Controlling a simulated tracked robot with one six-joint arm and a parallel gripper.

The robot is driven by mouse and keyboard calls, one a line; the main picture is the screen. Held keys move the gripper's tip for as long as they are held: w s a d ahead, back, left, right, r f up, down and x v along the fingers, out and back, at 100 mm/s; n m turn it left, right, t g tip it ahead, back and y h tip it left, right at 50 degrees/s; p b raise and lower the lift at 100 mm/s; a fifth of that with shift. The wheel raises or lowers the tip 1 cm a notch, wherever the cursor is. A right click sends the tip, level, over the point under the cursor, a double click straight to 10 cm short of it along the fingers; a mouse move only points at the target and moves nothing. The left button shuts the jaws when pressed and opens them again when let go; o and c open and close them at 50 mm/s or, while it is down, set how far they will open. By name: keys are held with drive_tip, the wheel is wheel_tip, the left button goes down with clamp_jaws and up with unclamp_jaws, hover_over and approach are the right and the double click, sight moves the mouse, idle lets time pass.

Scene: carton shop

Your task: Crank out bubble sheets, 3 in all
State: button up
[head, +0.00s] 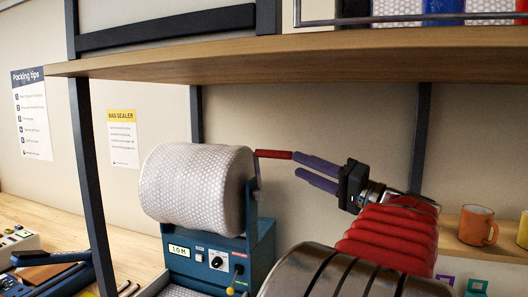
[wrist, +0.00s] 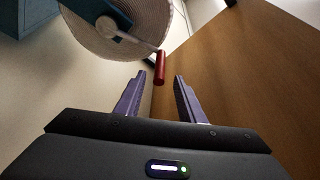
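A large roll of bubble wrap (head: 195,185) is mounted on a blue dispenser machine (head: 205,262) with a small lit display, a dial and a lever. A crank with a red handle (head: 273,154) sticks out at the roll's right side. My gripper (head: 298,165) has its two purple fingers apart and empty, just right of the handle's end. In the wrist view, the red handle (wrist: 160,67) lies ahead, in line with the gap between the fingertips (wrist: 159,76). The roll's end (wrist: 115,30) also shows there. Whether a fingertip touches the handle is hard to tell.
A wooden shelf (head: 300,62) runs above the roll and my arm. Dark shelf posts (head: 92,185) stand left and behind. An orange mug (head: 477,225) sits on a lower shelf at right. Tools and a sealer (head: 50,258) lie on the bench at left.

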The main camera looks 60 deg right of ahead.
drive_tip(key=x, duration=1.3)
drive_tip(key=shift+a, duration=0.1)
drive_tip(key=shift+f, duration=0.1)
drive_tip(key=shift+c, duration=0.2)
clamp_jaws()
